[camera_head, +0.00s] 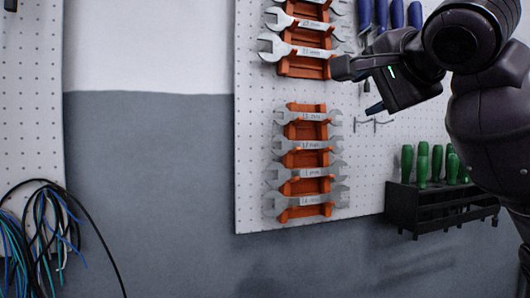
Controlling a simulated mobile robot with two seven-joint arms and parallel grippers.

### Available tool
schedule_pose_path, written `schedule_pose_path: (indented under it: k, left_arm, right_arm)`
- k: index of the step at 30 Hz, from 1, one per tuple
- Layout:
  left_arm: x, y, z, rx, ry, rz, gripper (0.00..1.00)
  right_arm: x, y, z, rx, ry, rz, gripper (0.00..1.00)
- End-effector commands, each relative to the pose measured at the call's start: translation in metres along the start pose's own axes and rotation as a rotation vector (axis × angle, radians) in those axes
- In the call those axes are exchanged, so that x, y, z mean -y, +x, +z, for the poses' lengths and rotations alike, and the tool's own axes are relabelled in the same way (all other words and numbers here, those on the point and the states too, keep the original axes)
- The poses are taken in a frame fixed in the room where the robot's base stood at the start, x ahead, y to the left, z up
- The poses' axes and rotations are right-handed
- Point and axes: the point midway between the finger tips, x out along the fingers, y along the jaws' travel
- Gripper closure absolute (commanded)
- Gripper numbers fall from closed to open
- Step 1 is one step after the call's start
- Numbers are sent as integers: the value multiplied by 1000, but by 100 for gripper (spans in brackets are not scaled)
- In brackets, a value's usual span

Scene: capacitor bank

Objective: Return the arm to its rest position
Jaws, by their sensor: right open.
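My right arm comes in from the upper right. Its black right gripper (357,88) is open, with its two fingers apart and pointing left. No object shows between the fingers. The upper finger overlaps the right end of the upper orange wrench rack (305,66) in the picture; I cannot tell whether it touches. My left gripper is not in view.
A white pegboard (256,150) holds the upper rack and a lower orange rack (306,130) with several wrenches. Blue-handled tools (381,15) hang above. Green-handled screwdrivers (422,165) stand in a black holder (405,205). Cables (45,225) hang at lower left.

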Motion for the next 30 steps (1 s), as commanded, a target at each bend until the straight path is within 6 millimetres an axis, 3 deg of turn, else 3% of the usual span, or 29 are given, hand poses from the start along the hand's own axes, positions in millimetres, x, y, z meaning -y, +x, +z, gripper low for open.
schedule_pose_path:
  k: [1,6,15,23,30]
  left_arm:
    - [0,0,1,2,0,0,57]
    - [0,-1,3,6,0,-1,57]
    - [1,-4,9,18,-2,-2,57]
    - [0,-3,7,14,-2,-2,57]
    - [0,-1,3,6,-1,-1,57]
  right_arm:
    - [-23,16,4,12,-30,33,51]
    - [-91,55,16,44,-148,115,51]
    - [-218,96,41,119,-338,249,51]
    - [-328,102,67,201,-485,354,51]
    - [-424,85,93,287,-609,445,51]
